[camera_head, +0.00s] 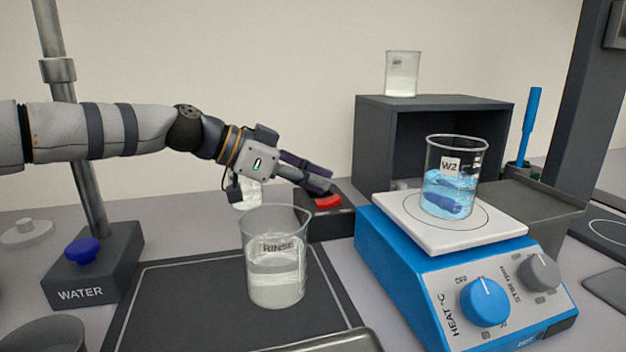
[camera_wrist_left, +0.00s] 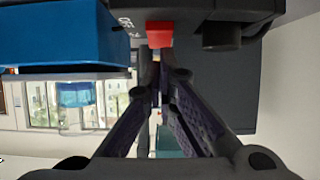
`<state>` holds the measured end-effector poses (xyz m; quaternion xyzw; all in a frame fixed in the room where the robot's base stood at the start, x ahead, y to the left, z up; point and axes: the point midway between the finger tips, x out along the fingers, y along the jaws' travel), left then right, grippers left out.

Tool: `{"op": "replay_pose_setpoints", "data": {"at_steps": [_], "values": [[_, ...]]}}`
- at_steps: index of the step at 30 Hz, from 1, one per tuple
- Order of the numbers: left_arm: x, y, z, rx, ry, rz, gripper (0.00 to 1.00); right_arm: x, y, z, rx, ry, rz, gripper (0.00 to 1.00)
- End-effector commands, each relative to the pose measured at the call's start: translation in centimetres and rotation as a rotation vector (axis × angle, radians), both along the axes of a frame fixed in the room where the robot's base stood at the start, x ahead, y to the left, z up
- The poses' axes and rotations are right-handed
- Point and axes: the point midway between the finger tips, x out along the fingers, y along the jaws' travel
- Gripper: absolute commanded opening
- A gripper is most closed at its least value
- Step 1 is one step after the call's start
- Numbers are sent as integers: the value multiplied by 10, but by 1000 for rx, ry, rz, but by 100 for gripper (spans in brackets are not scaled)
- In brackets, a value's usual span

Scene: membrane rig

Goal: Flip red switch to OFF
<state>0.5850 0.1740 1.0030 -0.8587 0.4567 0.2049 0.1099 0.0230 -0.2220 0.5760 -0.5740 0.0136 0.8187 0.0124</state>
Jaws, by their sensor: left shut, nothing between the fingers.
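The red switch (camera_head: 328,201) sits on a dark box (camera_head: 330,222) behind the RINSE beaker and left of the blue hot plate. It also shows at the top of the left wrist view (camera_wrist_left: 160,35), with part of a white OFF label beside it. My left gripper (camera_head: 330,188) reaches in from the left, shut and empty. Its fingertips are close to the red switch, just above or behind it; I cannot tell whether they touch. In the left wrist view the closed fingertips (camera_wrist_left: 156,60) point at the switch. My right gripper is not in view.
The RINSE beaker (camera_head: 276,290) stands on a dark mat in front of the switch box. The blue hot plate (camera_head: 420,280) carries the W2 beaker (camera_head: 441,200) on its right. A dark shelf (camera_head: 378,140) stands behind. A WATER stand (camera_head: 90,270) is at left.

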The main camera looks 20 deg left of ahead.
Motion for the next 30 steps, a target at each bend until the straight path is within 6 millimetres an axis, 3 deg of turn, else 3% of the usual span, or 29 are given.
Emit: {"op": "replay_pose_setpoints", "data": {"at_steps": [1,18,30], "values": [[0,2,-3,-1,4,1,0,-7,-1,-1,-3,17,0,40],[-40,60,32,-4,1,6,0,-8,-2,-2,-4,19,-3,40],[-41,64,38,-4,-5,10,0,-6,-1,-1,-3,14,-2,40]]}}
